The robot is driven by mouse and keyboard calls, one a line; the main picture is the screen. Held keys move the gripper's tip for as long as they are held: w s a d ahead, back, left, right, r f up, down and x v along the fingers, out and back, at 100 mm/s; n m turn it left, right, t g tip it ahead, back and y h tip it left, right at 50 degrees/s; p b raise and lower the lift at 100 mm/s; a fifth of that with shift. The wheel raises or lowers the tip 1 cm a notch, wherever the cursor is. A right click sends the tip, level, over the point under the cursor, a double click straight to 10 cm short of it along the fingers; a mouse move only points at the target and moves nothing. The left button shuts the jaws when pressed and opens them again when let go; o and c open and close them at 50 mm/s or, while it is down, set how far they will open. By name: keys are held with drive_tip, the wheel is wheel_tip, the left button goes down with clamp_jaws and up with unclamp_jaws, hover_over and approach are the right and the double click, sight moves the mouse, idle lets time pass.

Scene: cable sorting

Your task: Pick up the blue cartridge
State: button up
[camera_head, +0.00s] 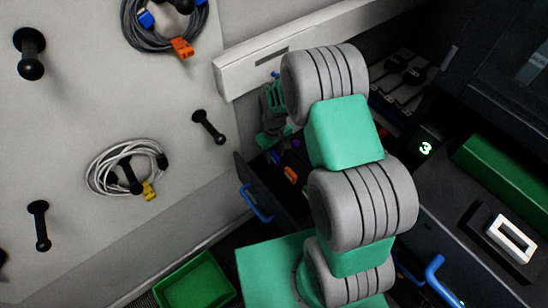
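My arm reaches from the bottom up to the open drawer (243,172) at centre. My gripper (271,138) is small and partly hidden behind my arm, over the drawer's far left part. Its fingers are too dark to tell open from shut. A small dark blue item (275,157) lies in the drawer just below the gripper and may be the blue cartridge. I cannot tell whether they touch. An orange item (290,173) and a small purple one (296,143) are also in the drawer. My arm hides the drawer's right part.
The drawer has a blue handle (256,204). A pegboard wall at left holds black pegs (31,53) and coiled cables (104,168). A green bin (195,281) is at bottom left. At right are a counter with a lit "3" display (425,148) and a white-framed piece (512,239).

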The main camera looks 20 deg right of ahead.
sight(274, 155)
clamp_jaws()
drive_tip(key=shift+r, duration=0.15)
idle(0.5)
drive_tip(key=shift+r, duration=0.3)
drive_tip(key=r, duration=0.1)
drive_tip(key=r+b, duration=0.1)
drive_tip(key=r, duration=0.1)
drive_tip(key=shift+s, duration=0.2)
drive_tip(key=s+a+r+p, duration=0.1)
drive_tip(key=s+r+p, duration=0.1)
drive_tip(key=s+r, duration=1)
drive_tip(key=shift+s+a+r, duration=0.25)
drive_tip(key=shift+s+r, duration=0.1)
drive_tip(key=shift+s, duration=0.45)
